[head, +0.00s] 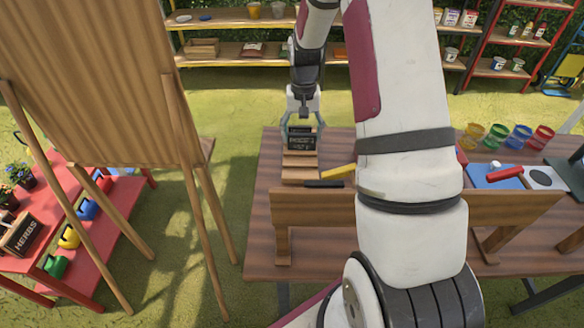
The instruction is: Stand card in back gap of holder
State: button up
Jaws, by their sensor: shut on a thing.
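My gripper (302,116) points down over the left part of the brown table. It is shut on a small black card (301,138) with pale writing. The card is upright, at the top of a wooden stepped holder (299,173). The holder stands near the table's left edge. The card's lower edge meets or overlaps the holder's back part in this view. I cannot tell whether the card sits inside the back gap or just above it.
A black bar (324,184) and a yellow object (339,172) lie close to the holder's right. Coloured cups (497,135) and a blue board (494,177) are at the right. An easel (110,70) stands left of the table.

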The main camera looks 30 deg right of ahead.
notch_tip(320, 180, down, 10)
jog(key=shift+w+f+p, duration=0.15)
jog(key=shift+p, duration=0.55)
jog(key=shift+f, duration=0.1)
jog(key=o, duration=1.1)
jog(key=shift+o, duration=0.2)
